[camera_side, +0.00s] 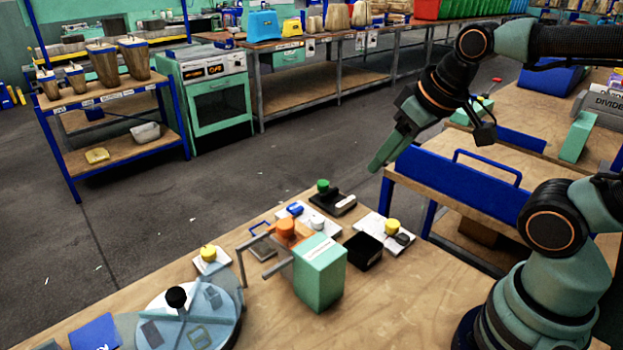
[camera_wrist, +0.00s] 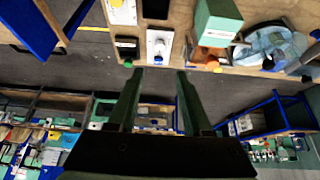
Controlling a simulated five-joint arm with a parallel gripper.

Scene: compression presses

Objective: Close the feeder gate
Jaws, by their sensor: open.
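My gripper (camera_side: 376,167) hangs in the air beyond the workbench's far edge in the side view, apart from everything on it. In the wrist view its two fingers (camera_wrist: 159,71) are spread, with nothing between them. On the bench stands a green box (camera_side: 319,272) with a labelled top, beside an orange block (camera_side: 286,232) and a grey bar frame (camera_side: 241,262). I cannot tell for sure which of these parts is the feeder gate. The green box also shows in the wrist view (camera_wrist: 218,22).
A round disc unit with a black knob (camera_side: 176,297) stands at front left.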

